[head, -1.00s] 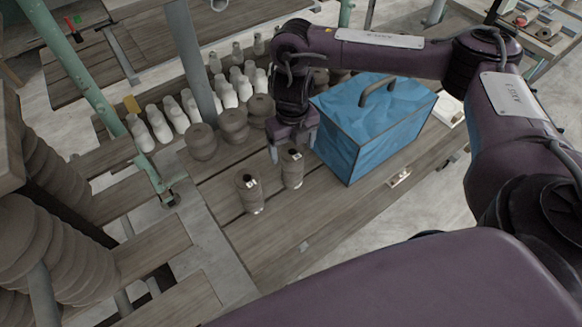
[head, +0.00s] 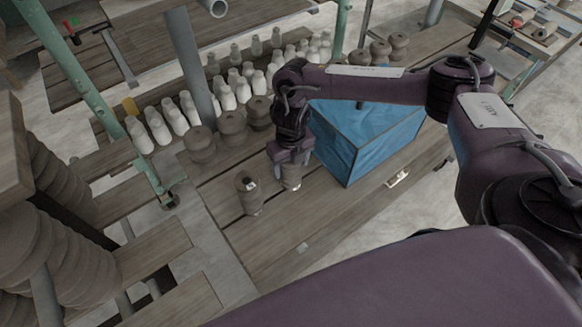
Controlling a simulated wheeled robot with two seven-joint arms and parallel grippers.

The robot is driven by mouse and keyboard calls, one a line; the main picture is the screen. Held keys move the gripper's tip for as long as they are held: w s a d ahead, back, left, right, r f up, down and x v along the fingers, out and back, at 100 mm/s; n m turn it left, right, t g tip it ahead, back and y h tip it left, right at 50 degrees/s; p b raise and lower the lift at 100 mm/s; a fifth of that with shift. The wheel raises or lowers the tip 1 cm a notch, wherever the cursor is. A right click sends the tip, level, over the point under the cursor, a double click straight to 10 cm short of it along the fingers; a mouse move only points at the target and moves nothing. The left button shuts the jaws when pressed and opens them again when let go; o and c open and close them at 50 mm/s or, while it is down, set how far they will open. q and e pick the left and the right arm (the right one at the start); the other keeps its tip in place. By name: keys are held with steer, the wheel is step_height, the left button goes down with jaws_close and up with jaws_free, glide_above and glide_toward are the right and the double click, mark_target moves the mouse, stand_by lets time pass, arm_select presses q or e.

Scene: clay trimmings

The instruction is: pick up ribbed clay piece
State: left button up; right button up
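The gripper hides the upper part of this piece. The fingers seem to be at its sides, but whether they touch it or are closed on it I cannot tell. My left gripper is not in view.
A blue box-shaped bag (head: 372,145) stands just right of my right gripper, partly behind my arm. Wider clay pieces (head: 201,145) and rows of white bottle shapes (head: 160,125) stand behind. A grey post (head: 190,65) rises at the left.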

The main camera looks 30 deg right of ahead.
steer(key=shift+w, duration=0.1)
steer(key=c, duration=1.1)
steer(key=shift+c, duration=0.2)
step_height(320, 180, up, 5)
steer(key=shift+w+b, duration=0.1)
steer(key=shift+b, duration=0.3)
step_height(320, 180, up, 15)
steer(key=p, duration=0.2)
steer(key=shift+p, duration=0.35)
